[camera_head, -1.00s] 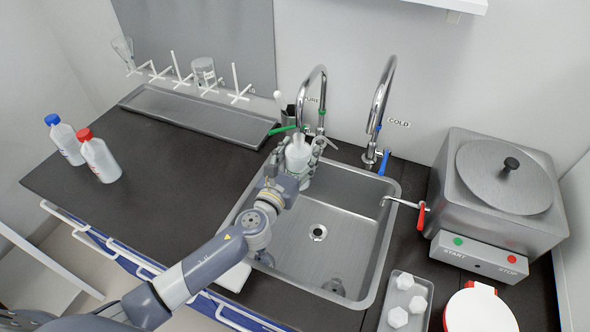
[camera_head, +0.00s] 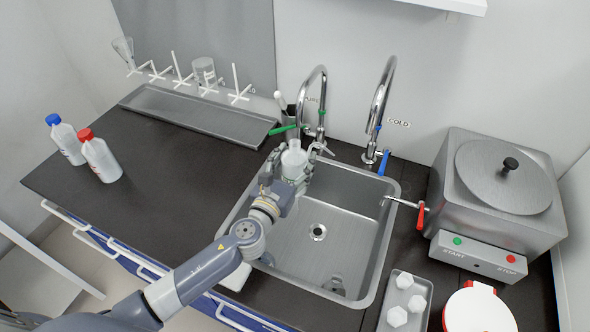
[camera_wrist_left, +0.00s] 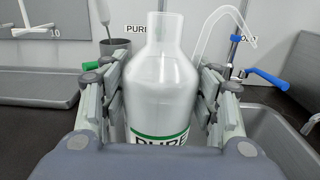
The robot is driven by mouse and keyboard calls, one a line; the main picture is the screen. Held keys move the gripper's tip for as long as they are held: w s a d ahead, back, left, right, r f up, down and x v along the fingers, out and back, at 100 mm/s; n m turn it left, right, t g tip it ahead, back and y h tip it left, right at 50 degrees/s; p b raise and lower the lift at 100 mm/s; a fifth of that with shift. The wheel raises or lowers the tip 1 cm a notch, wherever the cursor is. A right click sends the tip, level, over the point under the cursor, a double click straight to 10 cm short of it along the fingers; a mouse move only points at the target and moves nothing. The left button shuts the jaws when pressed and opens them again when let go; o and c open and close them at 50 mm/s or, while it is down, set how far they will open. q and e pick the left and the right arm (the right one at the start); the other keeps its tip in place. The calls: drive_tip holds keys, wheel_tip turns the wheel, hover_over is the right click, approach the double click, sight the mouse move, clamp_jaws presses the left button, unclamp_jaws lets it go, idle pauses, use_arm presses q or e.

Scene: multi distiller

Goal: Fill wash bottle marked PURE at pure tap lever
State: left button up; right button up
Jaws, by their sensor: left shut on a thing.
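The wash bottle marked PURE (camera_head: 293,160) is a white bottle without a cap, its neck open. My left gripper (camera_head: 287,172) is shut on it and holds it about upright over the back left of the sink. In the left wrist view the bottle (camera_wrist_left: 162,85) stands between the fingers, with the green-banded PURE label low on it. The pure tap (camera_head: 322,95) is the left chrome gooseneck, with a PURE sign behind it. Its green lever (camera_head: 283,129) points left. The bottle is below and slightly left of the spout. My right gripper is not in view.
The sink (camera_head: 350,245) is below the bottle. The cold tap (camera_head: 381,95) with a blue lever (camera_head: 384,162) stands to the right. A steel lidded bath (camera_head: 500,200) is farther right. Blue-capped (camera_head: 66,140) and red-capped (camera_head: 101,158) bottles stand left. The left counter (camera_head: 170,185) is mostly clear.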

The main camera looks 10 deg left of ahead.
use_arm(q)
drive_tip(key=shift+s+a+r, duration=0.1)
drive_tip(key=shift+s+a, duration=0.05)
drive_tip(key=shift+s, duration=0.55)
drive_tip(key=shift+s+a, duration=0.15)
drive_tip(key=shift+s, duration=0.5)
drive_tip(key=shift+s+a, duration=0.25)
drive_tip(key=shift+s, duration=1.05)
drive_tip(key=shift+s+a, duration=0.25)
drive_tip(key=shift+s, duration=1)
